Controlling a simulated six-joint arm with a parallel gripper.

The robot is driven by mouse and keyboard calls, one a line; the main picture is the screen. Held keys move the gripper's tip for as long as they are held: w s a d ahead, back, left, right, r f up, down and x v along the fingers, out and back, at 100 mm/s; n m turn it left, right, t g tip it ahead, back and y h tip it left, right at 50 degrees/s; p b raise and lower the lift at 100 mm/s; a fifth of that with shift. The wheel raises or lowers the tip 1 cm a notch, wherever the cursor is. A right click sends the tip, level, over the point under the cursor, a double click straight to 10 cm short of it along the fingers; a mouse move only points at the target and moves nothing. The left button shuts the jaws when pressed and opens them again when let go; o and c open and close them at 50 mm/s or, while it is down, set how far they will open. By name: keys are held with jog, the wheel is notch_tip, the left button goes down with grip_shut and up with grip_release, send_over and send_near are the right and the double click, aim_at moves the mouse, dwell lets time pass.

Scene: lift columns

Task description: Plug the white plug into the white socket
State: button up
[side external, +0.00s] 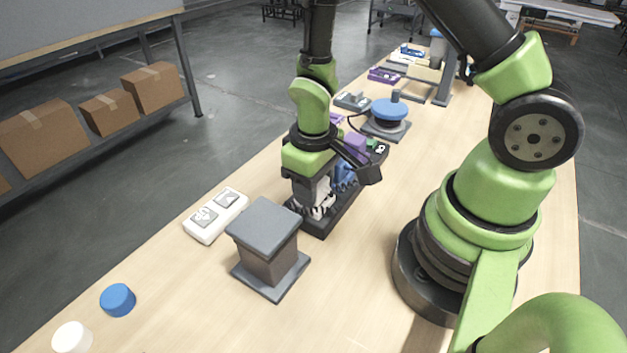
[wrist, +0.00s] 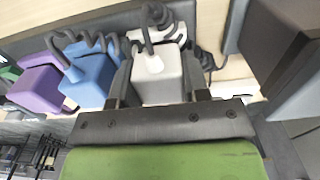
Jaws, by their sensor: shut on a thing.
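My gripper (side external: 318,200) points down over the near end of a dark strip (side external: 338,212). In the wrist view its two fingers (wrist: 160,88) are closed on either side of the white plug (wrist: 155,78), which has a coiled grey cord. The white plug (side external: 319,189) shows only partly in the side view, behind the fingers. A white piece (wrist: 172,29), perhaps the white socket, shows just behind the plug in the wrist view. Whether the plug touches it is hidden.
Blue (wrist: 90,75) and purple (wrist: 42,90) plugs with coiled cords stand close beside the white plug. A grey lift column (side external: 267,248) stands near the strip's near end, beside a white button panel (side external: 215,215). A blue-topped knob (side external: 388,111) stands farther back.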

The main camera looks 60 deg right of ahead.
jog(key=o, duration=1.2)
jog(key=shift+c, duration=0.2)
jog(key=shift+r, duration=3.45)
jog(key=shift+r, duration=0.1)
jog(key=s+r+m+t+y, duration=0.1)
jog(key=s+r+m+t, duration=0.1)
jog(key=s+r, duration=0.3)
jog(key=s+a+r+m+t+y, duration=0.1)
jog(key=s+r+t, duration=0.3)
jog(key=r, duration=0.9)
jog(key=shift+s+r+m+t, duration=0.35)
jog(key=shift+m+t, duration=0.15)
jog(key=shift+t, duration=0.1)
